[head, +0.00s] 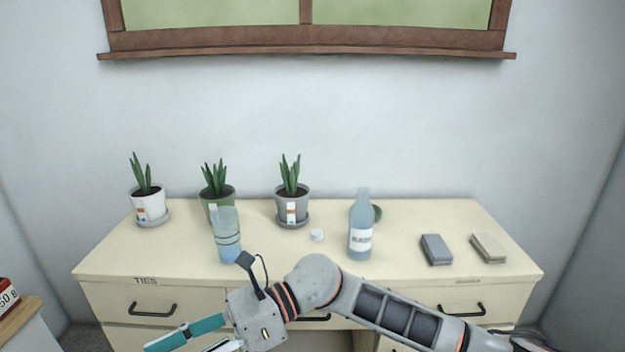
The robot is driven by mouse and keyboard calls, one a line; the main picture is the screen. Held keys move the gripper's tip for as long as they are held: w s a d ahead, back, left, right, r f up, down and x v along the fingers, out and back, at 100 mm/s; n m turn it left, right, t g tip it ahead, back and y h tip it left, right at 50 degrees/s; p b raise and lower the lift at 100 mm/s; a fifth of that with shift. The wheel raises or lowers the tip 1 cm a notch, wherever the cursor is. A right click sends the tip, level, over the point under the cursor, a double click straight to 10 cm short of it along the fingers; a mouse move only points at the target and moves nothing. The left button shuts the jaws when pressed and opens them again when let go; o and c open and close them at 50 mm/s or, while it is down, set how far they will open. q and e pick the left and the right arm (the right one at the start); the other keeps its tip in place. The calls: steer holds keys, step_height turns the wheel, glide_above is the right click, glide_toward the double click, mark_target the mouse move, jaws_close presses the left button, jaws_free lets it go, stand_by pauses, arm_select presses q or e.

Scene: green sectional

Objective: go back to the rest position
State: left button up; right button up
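My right gripper (188,344) is at the bottom edge, left of centre, in front of the cream desk (400,215). Its arm comes in from the right and crosses low in front of the drawers. Its fingers point left and stand apart with nothing seen between them; the lower finger is partly cut off by the picture's edge. My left gripper is not in view.
On the desk stand three potted plants (291,200), a clear blue-tinted container (227,240), a labelled bottle (360,225), a small white cap (317,235), a grey block (436,249) and a beige block (488,247). A wooden surface (25,318) is lower left.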

steer(key=w+d+r+m+t+y, duration=0.2)
steer(key=w+m+t+y, duration=0.3)
steer(key=m, duration=0.4)
steer(key=w+d+r+m+t+y, duration=0.2)
steer(key=w+d+m+t+y, duration=0.15)
steer(key=m+t, duration=0.4)
steer(key=w+d+f+m+t+h+p, duration=0.1)
steer(key=w+d+f+m+t+h, duration=0.25)
steer(key=d+f+m+t, duration=0.45)
steer(key=w+d+f+m+t+h, duration=0.25)
steer(key=d+f+m+h, duration=0.2)
steer(key=m, duration=0.75)
steer(key=s+d+f+m+h, duration=0.4)
steer(key=d+f+m+h, duration=0.5)
steer(key=f, duration=0.4)
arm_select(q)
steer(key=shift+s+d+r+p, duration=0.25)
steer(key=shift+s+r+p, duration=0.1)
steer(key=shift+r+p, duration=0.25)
arm_select(e)
steer(key=s+d+f+m+g+h, duration=0.3)
steer(key=s+d+f+m, duration=0.3)
steer(key=s+d+f, duration=0.7)
steer(key=shift+s+d+f+g, duration=0.4)
steer(key=shift+s+f+g, duration=0.25)
steer(key=shift+s+g, duration=0.15)
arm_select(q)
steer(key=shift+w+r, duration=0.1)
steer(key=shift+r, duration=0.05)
